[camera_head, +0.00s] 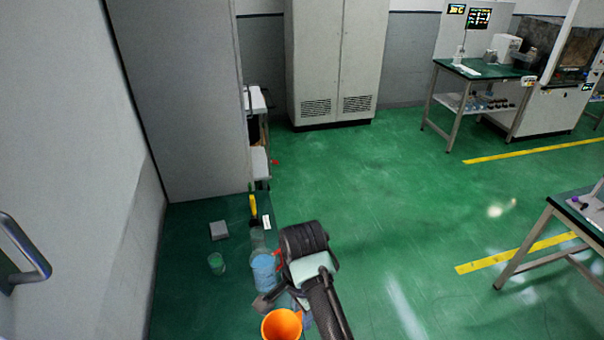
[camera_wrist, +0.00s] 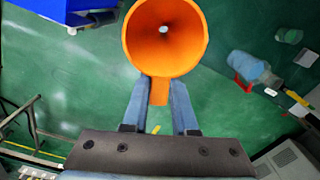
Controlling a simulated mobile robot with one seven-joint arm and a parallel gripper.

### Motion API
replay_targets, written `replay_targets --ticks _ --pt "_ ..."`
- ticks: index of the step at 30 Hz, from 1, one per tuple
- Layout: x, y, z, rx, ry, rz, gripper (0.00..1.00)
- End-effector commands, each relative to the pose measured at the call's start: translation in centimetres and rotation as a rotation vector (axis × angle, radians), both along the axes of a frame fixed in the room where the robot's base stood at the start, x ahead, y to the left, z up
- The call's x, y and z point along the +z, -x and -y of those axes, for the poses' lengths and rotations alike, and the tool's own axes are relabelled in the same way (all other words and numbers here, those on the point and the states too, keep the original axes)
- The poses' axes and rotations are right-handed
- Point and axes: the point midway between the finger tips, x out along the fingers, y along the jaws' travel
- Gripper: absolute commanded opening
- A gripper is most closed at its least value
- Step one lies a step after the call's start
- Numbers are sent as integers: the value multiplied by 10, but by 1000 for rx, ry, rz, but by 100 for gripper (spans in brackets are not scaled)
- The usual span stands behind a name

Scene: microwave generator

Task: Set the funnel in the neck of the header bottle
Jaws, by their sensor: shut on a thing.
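My gripper (camera_wrist: 159,104) is shut on a short orange tab at the side of the funnel, with one finger on each side of the tab. The orange funnel (camera_wrist: 165,38) has its wide mouth toward the wrist camera, and its small outlet hole shows in the middle. In the head view the funnel (camera_head: 282,325) is at the bottom edge, partly cut off. A pale blue bottle (camera_head: 264,272), which looks like the header bottle, stands on the green bench beyond the funnel. The bottle also shows at the right in the wrist view (camera_wrist: 247,66). The funnel is apart from it.
A small clear cup (camera_head: 216,263), a grey block (camera_head: 219,231) and a yellow-handled tool (camera_head: 253,206) are on the bench (camera_head: 185,285). A small red part (camera_wrist: 240,86) is beside the bottle. A tall grey cabinet (camera_head: 185,100) stands behind. The bench's left part is clear.

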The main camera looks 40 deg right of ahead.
Motion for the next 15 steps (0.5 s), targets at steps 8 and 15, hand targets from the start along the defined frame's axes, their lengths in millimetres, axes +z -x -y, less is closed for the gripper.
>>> replay_targets --ticks 8,15 --pt "-20 0 -1 0 -1 0 0" --pt "-44 -1 -2 1 -1 0 0"
